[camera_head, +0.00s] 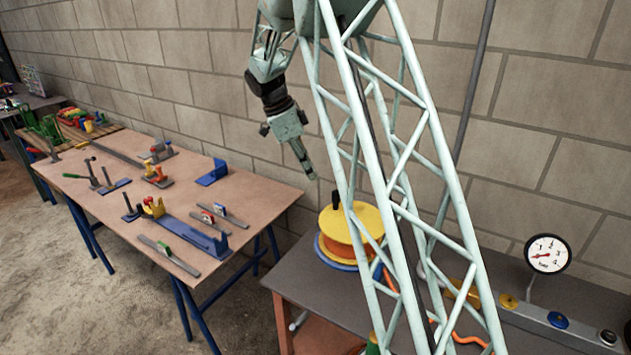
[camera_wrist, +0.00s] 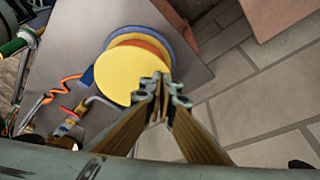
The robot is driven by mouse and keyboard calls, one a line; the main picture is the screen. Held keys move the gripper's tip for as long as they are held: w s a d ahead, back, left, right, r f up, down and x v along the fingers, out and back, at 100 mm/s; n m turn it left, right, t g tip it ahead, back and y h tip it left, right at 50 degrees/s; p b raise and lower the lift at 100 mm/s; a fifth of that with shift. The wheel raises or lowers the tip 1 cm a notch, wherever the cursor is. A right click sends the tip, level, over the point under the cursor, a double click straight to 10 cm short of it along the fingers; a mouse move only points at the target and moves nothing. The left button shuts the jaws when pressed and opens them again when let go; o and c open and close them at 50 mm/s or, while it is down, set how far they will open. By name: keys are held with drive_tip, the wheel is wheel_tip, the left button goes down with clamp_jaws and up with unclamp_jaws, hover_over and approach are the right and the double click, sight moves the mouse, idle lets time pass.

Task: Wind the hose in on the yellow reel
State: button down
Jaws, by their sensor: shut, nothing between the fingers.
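The yellow reel (camera_head: 352,222) stands on the grey bench behind my lattice arm link, which partly covers it. A dark upright handle (camera_head: 335,199) rises from its top. Orange hose shows wound between the yellow top disc and a blue lower disc. In the wrist view the yellow disc (camera_wrist: 128,74) is seen from above. Loose orange hose (camera_wrist: 66,88) runs wavy beside the reel, and it also shows at the bench front (camera_head: 468,338). My gripper (camera_head: 312,176) is shut and empty, above the reel and to its left. In the wrist view its fingertips (camera_wrist: 163,84) overlap the disc's edge.
A round pressure gauge (camera_head: 547,254) and a grey manifold with coloured knobs (camera_head: 558,320) stand right of the reel. A brown table (camera_head: 120,190) with several tools and clamps is at the left. A block wall (camera_head: 560,120) stands close behind the bench.

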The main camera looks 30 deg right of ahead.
drive_tip(key=shift+v, duration=1.95)
drive_tip(key=shift+s, duration=0.15)
